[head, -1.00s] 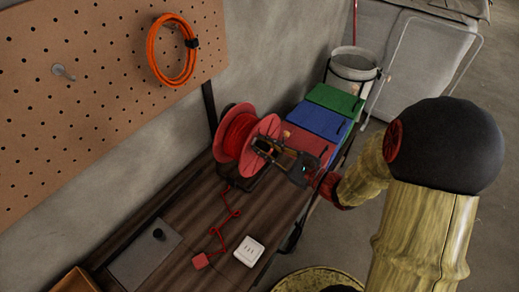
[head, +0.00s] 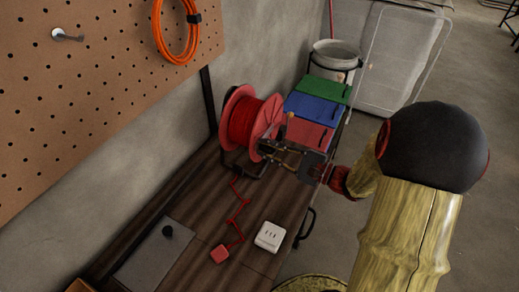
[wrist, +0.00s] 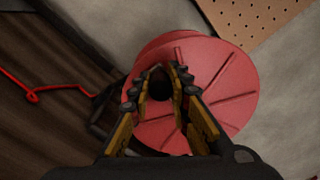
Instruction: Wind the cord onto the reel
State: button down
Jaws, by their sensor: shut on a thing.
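The reel (head: 269,111) has red flanges and red cord (head: 241,121) wound on its drum; it stands at the wall end of the wooden bench. A loose length of red cord (head: 238,210) zigzags over the bench to a red plug (head: 219,253). It also shows in the wrist view (wrist: 34,93). My gripper (head: 264,150) is at the reel's near flange. In the wrist view, my gripper (wrist: 168,69) has its fingers closed in front of the red flange (wrist: 222,95), around what seems to be the crank handle, mostly hidden by the fingers.
A white socket block (head: 270,236) and a grey plate with a black knob (head: 160,250) lie on the bench. Red, blue and green boxes (head: 316,107) stand behind the reel. A bucket (head: 334,60) is beyond. An orange coil (head: 176,32) hangs on the pegboard (head: 95,90).

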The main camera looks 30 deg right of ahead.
jog(key=shift+w+d+f+n+b, duration=0.2)
jog(key=shift+d+f+n+b, duration=0.1)
jog(key=shift+f+n+b, duration=0.55)
jog(key=shift+w+d+f+n+b, duration=0.25)
jog(key=shift+f+n+b, duration=0.35)
jog(key=shift+f, duration=0.45)
jog(key=shift+w+d+f+n+b, duration=0.15)
jog(key=shift+d+f+n+b, duration=0.15)
jog(key=shift+f+n+b, duration=0.45)
jog(key=shift+f, duration=0.2)
jog(key=c, duration=1.6)
grip_release()
jog(key=shift+c, duration=0.2)
jog(key=v, duration=1.2)
